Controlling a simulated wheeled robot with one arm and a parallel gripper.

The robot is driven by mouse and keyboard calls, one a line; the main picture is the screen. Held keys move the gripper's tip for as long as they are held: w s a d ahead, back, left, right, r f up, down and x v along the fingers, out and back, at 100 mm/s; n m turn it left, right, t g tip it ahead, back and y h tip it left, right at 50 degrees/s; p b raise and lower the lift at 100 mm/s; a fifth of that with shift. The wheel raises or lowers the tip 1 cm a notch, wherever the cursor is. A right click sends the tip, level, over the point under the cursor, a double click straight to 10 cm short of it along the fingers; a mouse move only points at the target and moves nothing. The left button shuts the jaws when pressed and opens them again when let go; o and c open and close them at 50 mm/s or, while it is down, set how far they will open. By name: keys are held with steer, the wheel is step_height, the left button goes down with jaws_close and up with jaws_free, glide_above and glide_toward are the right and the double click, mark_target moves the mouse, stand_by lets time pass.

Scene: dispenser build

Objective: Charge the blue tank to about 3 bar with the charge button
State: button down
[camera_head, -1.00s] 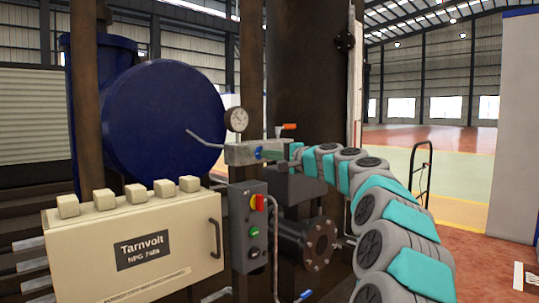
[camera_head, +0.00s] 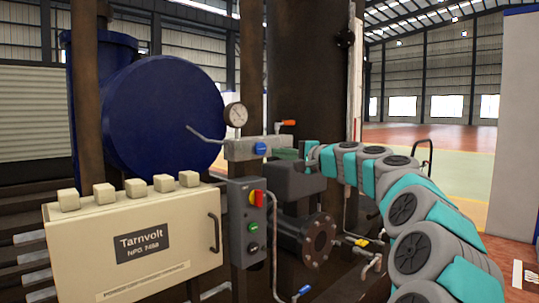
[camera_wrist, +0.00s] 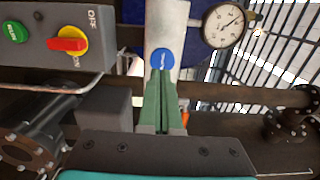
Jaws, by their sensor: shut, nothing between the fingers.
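The blue tank (camera_head: 160,100) stands behind the pipework at the left in the head view. A blue round button (camera_head: 260,148) sits on a grey block (camera_head: 240,150); in the wrist view the button (camera_wrist: 162,58) carries white lettering too small to read. A round white gauge (camera_head: 236,115) is above the block, and its needle shows in the wrist view (camera_wrist: 225,25), but I cannot read the value. My gripper (camera_wrist: 162,73) has its green fingers shut and empty. In the wrist view the tips line up just below the button; I cannot tell the gap. In the head view the fingers (camera_head: 287,154) are right of it.
A beige Tarnvolt cabinet (camera_head: 130,245) stands at left. An orange-handled valve (camera_head: 288,123) is just above my gripper. A dark flanged pipe (camera_head: 318,240) lies below.

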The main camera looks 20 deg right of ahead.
steer(key=v, duration=0.8)
steer(key=shift+d, duration=0.25)
steer(key=shift+w+r, duration=0.1)
steer(key=shift+r, duration=0.05)
